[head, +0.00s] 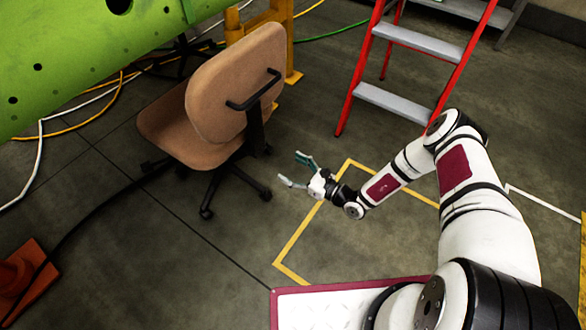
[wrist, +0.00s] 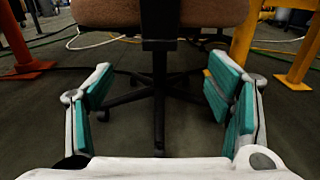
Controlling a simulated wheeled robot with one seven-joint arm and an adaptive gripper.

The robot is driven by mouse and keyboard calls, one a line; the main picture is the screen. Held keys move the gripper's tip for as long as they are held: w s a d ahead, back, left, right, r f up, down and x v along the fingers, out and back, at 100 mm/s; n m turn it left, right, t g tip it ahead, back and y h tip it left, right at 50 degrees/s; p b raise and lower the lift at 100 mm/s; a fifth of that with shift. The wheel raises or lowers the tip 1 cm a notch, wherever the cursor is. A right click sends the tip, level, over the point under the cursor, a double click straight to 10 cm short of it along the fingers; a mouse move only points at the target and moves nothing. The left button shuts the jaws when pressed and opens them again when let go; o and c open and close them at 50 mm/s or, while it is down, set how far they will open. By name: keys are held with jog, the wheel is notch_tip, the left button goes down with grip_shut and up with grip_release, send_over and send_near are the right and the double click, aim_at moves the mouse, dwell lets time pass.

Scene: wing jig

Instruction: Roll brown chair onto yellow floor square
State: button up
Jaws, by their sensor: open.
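The brown chair (head: 222,92) stands upright on its black wheeled base, left of the centre in the head view, with its back and black handle bar (head: 254,92) towards my arm. The yellow floor square (head: 298,230) is outlined in tape to the right of the chair; my arm and base cover part of it. My gripper (head: 293,170) is open and empty over the square's left edge, apart from the chair. In the wrist view the chair's black post (wrist: 160,75) and the underside of its brown part (wrist: 205,12) show ahead, beyond the open fingers (wrist: 162,98).
A red stepladder (head: 412,95) stands behind the square. The green wing panel (head: 70,55) is at the upper left, with yellow stands (head: 292,45) behind the chair. White and orange cables (head: 100,105) and a dark cable (head: 100,205) lie around the chair.

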aim_at(261, 151)
jog(key=b+x, duration=0.4)
jog(key=x, duration=0.9)
jog(key=shift+w+a, duration=0.25)
grip_shut()
